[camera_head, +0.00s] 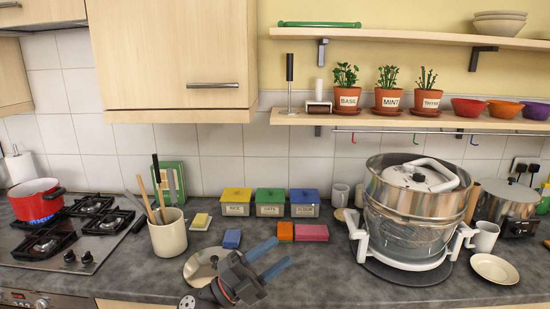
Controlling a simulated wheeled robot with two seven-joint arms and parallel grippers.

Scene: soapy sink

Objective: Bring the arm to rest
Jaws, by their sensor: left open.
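My left gripper (284,250) is at the bottom middle of the head view, low over the front of the dark countertop (340,287). Its two blue-grey fingers are apart and point up and to the right, with nothing between them. A blue sponge (232,238), an orange block (286,231) and a pink block (312,233) lie beyond the fingers. My right gripper is not in view.
A utensil crock (168,235) stands to the left, near the gas hob (75,235) with a red pot (36,199). A large steel steamer (408,225) stands to the right. Lidded boxes (271,203) line the wall. The counter between gripper and steamer is clear.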

